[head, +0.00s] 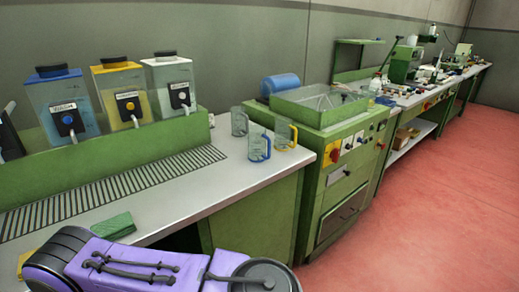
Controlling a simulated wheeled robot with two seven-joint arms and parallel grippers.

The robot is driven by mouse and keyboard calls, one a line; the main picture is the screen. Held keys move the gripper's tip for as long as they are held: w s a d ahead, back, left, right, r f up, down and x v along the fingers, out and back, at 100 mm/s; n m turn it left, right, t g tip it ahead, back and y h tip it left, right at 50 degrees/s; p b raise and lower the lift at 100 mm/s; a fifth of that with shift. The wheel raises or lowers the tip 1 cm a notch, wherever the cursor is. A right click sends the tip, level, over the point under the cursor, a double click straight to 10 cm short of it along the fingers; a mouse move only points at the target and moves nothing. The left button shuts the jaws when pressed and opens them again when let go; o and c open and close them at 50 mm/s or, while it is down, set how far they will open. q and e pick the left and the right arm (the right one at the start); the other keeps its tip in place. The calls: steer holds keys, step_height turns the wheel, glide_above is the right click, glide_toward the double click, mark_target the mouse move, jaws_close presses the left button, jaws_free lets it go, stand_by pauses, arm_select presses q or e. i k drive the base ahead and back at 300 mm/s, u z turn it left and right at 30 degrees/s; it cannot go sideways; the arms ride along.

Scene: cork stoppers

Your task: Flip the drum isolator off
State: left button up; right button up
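A green machine (345,185) stands right of the counter, with controls along the top of its front. A red and yellow switch (333,153) sits at the left end of that panel and looks like the drum isolator. Its handle position is too small to tell. Smaller knobs sit to its right. A blue drum-like cylinder (281,85) lies at the machine's back left. A purple and grey arm of mine crosses the bottom of the head view, well short of the switch. Neither gripper shows.
Wash dispensers with blue (61,105), yellow (121,93) and white (171,86) lids stand at the left. Several clear jugs (259,146) stand at the counter's right end, near the switch. Red floor (420,220) is clear at right.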

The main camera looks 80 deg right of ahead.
mark_target(335, 154)
steer(key=z, duration=3.4)
steer(key=k, duration=0.6)
steer(key=u, duration=0.1)
steer(key=i, duration=0.8)
steer(key=z, duration=0.65)
steer(key=i, duration=0.5)
steer(key=z, duration=0.45)
